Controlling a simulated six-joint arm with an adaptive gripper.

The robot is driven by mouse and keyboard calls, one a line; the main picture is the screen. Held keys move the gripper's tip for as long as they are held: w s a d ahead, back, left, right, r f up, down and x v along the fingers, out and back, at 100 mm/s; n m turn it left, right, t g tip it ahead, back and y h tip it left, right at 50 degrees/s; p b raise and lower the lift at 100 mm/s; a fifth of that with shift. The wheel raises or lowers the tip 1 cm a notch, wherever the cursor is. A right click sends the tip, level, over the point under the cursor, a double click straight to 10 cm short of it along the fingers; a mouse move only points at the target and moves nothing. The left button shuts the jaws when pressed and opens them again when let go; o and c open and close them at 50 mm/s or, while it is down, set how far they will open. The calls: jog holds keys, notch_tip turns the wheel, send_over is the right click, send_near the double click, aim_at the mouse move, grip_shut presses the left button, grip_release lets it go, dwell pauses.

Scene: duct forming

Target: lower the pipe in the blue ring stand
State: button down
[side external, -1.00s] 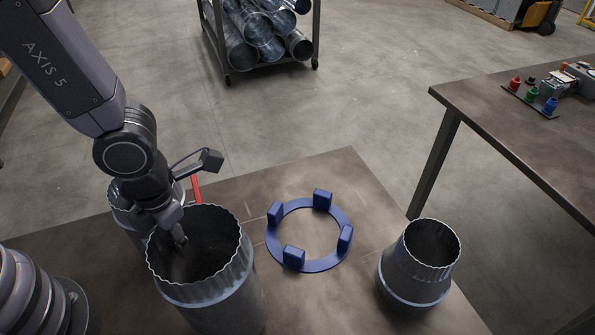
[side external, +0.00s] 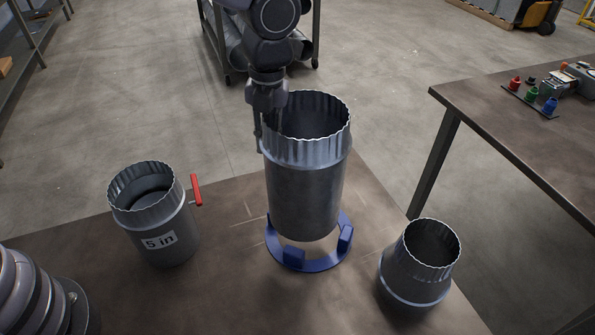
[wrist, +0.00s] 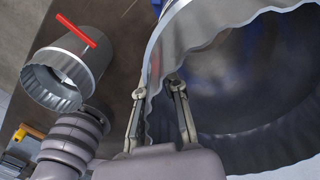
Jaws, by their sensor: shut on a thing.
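The pipe (side external: 305,195) is a grey metal cylinder with a crimped top rim, held upright. My gripper (side external: 268,125) is shut on the left side of its rim, one finger inside and one outside. In the wrist view my gripper (wrist: 160,95) pinches the wall of the pipe (wrist: 200,30). The blue ring stand (side external: 325,263) lies flat on the table under the pipe. The pipe's lower end appears above the ring, with a gap showing at the front. The pipe hides the ring's back part and its rear blocks; two front blocks show.
A damper pipe (side external: 165,225) marked "5 in" with a red handle (side external: 196,189) stands to the left. A tapered reducer (side external: 415,270) stands close to the ring's right. A second table (side external: 530,130) and a pipe rack (side external: 225,60) are farther back.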

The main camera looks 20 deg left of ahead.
notch_tip(320, 180, down, 10)
jog(key=w, duration=0.2)
jog(key=shift+w+d+n, duration=0.15)
jog(key=shift+w+n, duration=0.05)
jog(key=shift+n, duration=0.2)
dwell(0.6)
jog(key=shift+r, duration=0.1)
dwell(0.3)
jog(key=c, duration=1.1)
grip_release()
jog(key=shift+r, duration=0.1)
